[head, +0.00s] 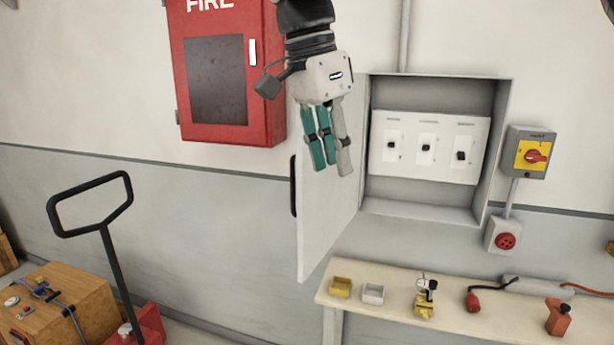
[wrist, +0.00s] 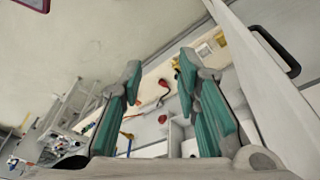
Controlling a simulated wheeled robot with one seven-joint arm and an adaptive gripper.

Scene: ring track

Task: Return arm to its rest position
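My gripper (head: 327,142) points down in the head view, in front of the open white cabinet door (head: 328,215). In the wrist view its two teal-padded fingers (wrist: 160,65) stand apart with nothing between them. The door's black handle (head: 293,186) is below and left of the gripper in the head view. The door also shows close on the right in the wrist view (wrist: 262,85). I cannot tell whether the gripper touches the door.
The wall cabinet (head: 432,210) holds a panel of switches (head: 427,148). A red fire box (head: 226,75) hangs to the left, and a yellow isolator (head: 532,154) to the right. A bench (head: 395,308) with small items stands below. A black trolley handle (head: 108,235) rises at left.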

